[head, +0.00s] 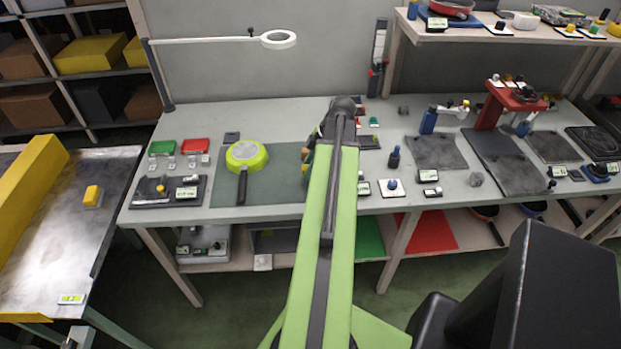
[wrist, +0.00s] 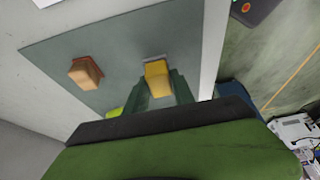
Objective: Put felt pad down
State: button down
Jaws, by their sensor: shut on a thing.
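In the wrist view my gripper (wrist: 159,80) is shut on a yellow block with a thin grey edge at its far end, which seems to be the felt pad (wrist: 156,74). The pad is over the grey-green mat (wrist: 115,48), near the mat's edge; I cannot tell whether it touches the mat. An orange-brown block (wrist: 85,72) stands on the mat to the left. In the head view my arm hides the gripper and the held pad. The mat also shows there (head: 275,180), on the long workbench (head: 225,216).
A yellow block (head: 92,196) sits on the left metal table (head: 60,240). A dark bottle (head: 394,157) and several small labelled items stand right of my arm.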

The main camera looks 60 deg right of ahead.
jog(key=shift+f+b, duration=2.15)
jog(key=shift+f, duration=0.05)
jog(key=c, duration=1.1)
grip_release()
jog(key=shift+r, duration=0.1)
jog(key=shift+o, duration=0.2)
jog(key=shift+r, duration=0.1)
jog(key=shift+r+p, duration=0.25)
jog(key=shift+p, duration=0.2)
jog(key=p+v, duration=1)
jog(key=v, duration=0.1)
jog(key=shift+s+r+p, duration=0.15)
jog(key=shift+r+p, duration=0.15)
jog(key=shift+p, duration=0.05)
jog(key=shift+d, duration=0.1)
